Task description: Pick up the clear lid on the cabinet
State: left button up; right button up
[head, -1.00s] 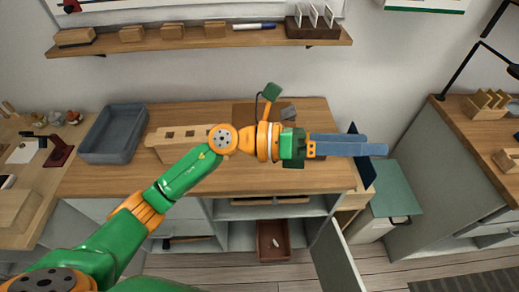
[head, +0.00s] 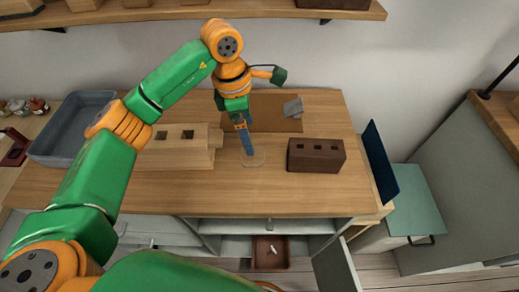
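The clear lid (head: 256,159) is a faint, see-through outline lying on the wooden cabinet top (head: 250,198), near its middle. My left gripper (head: 247,151) reaches down from above with its blue fingers at the lid. The fingers overlap in this view, so I cannot tell whether they are open or shut, or whether they touch the lid. My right gripper is not in view.
A light wooden block with square holes (head: 178,158) stands left of the lid, and a dark brown block with holes (head: 316,155) stands right. A brown board (head: 275,108) lies behind. A grey-blue tray (head: 72,128) is at far left. An open cabinet door (head: 336,270) sticks out below.

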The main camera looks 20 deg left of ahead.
aim_at(253, 157)
pick_arm(q)
jog(key=shift+f+b, duration=0.3)
jog(key=shift+f, duration=0.4)
jog(key=shift+s, duration=0.15)
jog(key=shift+s+d+f+p, duration=0.1)
jog(key=shift+f+p, duration=0.25)
jog(key=shift+p, duration=0.1)
jog(key=f+p, duration=0.1)
jog(key=f, duration=0.5)
jog(key=shift+w+d+p, duration=0.2)
jog(key=shift+p, duration=0.15)
jog(key=shift+r, duration=0.1)
jog(key=c, duration=1.2)
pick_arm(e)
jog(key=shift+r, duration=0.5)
